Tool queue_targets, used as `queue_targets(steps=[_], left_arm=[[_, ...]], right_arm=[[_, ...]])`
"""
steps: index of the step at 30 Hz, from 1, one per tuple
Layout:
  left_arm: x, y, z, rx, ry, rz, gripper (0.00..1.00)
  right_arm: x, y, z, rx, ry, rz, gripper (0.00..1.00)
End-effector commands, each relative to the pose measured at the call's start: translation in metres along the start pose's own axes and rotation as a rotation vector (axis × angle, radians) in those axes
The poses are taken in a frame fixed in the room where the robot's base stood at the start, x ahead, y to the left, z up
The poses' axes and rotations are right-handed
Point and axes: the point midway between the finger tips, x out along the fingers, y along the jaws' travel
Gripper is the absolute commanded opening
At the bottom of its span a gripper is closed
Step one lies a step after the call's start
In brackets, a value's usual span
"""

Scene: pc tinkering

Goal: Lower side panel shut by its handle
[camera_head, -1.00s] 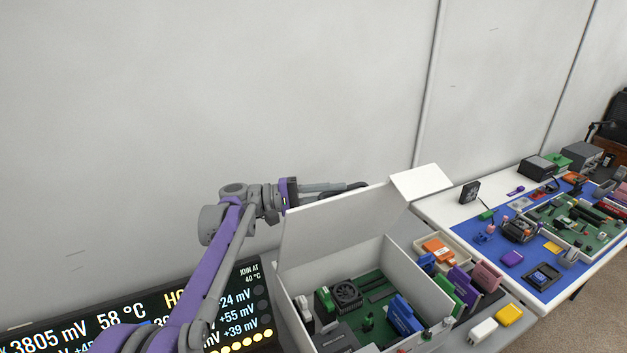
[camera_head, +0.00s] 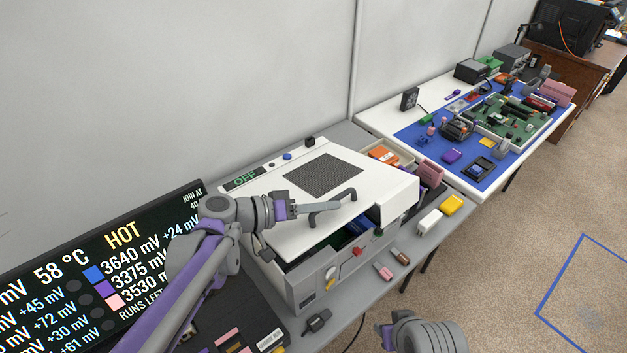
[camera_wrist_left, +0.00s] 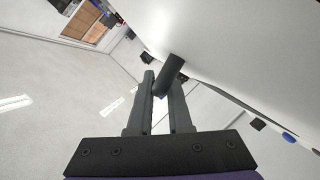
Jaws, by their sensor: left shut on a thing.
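The white side panel (camera_head: 277,222) with a dark square vent grille lies lowered over the grey computer case (camera_head: 330,272). It is slightly tilted, and a gap at the front shows parts inside. The dark handle (camera_head: 348,193) stands on the panel's near side. My left gripper (camera_head: 327,207) is at the handle above the panel. In the left wrist view my left gripper (camera_wrist_left: 160,88) is shut on the handle (camera_wrist_left: 170,70), beside the white panel (camera_wrist_left: 235,45).
A display screen (camera_head: 100,270) stands at the left. White and yellow blocks (camera_head: 452,204) and small connectors (camera_head: 383,270) lie on the grey bench right of the case. A blue mat (camera_head: 410,139) with electronics covers a second table behind. The wall is close behind.

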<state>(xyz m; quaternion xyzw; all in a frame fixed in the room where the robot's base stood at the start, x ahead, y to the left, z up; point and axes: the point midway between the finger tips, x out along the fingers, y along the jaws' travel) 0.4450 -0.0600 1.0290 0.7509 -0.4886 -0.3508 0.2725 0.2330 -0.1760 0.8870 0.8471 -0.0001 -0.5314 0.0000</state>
Motion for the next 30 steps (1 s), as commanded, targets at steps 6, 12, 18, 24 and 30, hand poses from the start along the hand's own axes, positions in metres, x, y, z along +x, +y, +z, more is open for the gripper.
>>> queue_targets(steps=[6,12,18,24,30], left_arm=[[0.015,-0.023,0.035,0.134,0.0,-0.056,0.0],[0.022,-0.037,0.051,0.212,0.001,-0.089,0.0],[0.024,-0.042,0.055,0.241,0.002,-0.102,0.0],[0.024,-0.041,0.054,0.24,0.002,-0.101,0.3],[0.024,-0.041,0.054,0.239,0.002,-0.101,0.3]], right_arm=[[0.015,0.0,0.011,0.0,-0.007,0.0,0.37],[0.022,0.0,0.016,0.0,-0.01,0.0,0.37],[0.024,0.0,0.017,0.0,-0.01,0.0,0.37],[0.024,0.0,0.017,0.0,-0.01,0.0,0.37],[0.024,0.0,0.017,0.0,-0.01,0.0,0.37]])
